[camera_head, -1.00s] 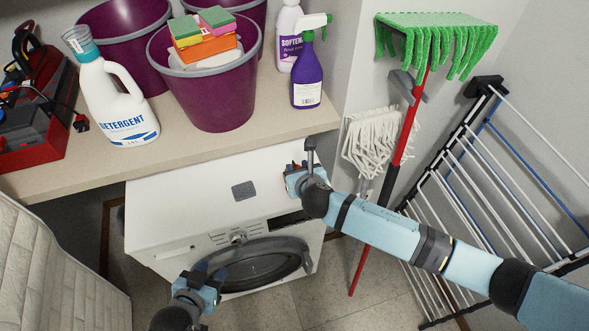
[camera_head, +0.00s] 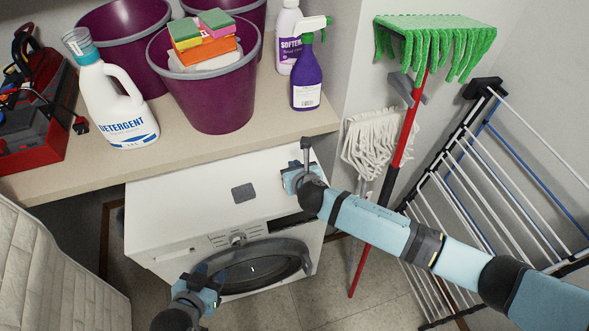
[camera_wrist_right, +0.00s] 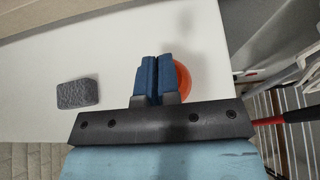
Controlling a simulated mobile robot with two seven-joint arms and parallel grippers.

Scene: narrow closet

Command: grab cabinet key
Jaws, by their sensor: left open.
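No clear key shape shows. A round orange-red thing (camera_wrist_right: 183,79) lies on the white washing machine top in the right wrist view, partly covered by my right gripper's fingers; I cannot tell whether it is the key. My right gripper (camera_wrist_right: 157,76) has its blue fingers nearly together over the thing's left side. I see nothing clearly between them. In the head view my right gripper (camera_head: 290,180) is at the right side of the machine top, and the orange thing is hidden there. My left gripper (camera_head: 205,278) is open and empty in front of the machine door.
A grey sponge-like block (camera_head: 243,192) lies on the washing machine (camera_head: 180,205). Above is a shelf (camera_head: 200,145) with purple buckets (camera_head: 210,95), a detergent bottle (camera_head: 118,110) and a spray bottle (camera_head: 306,80). Mops (camera_head: 372,145) and a drying rack (camera_head: 480,180) stand right.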

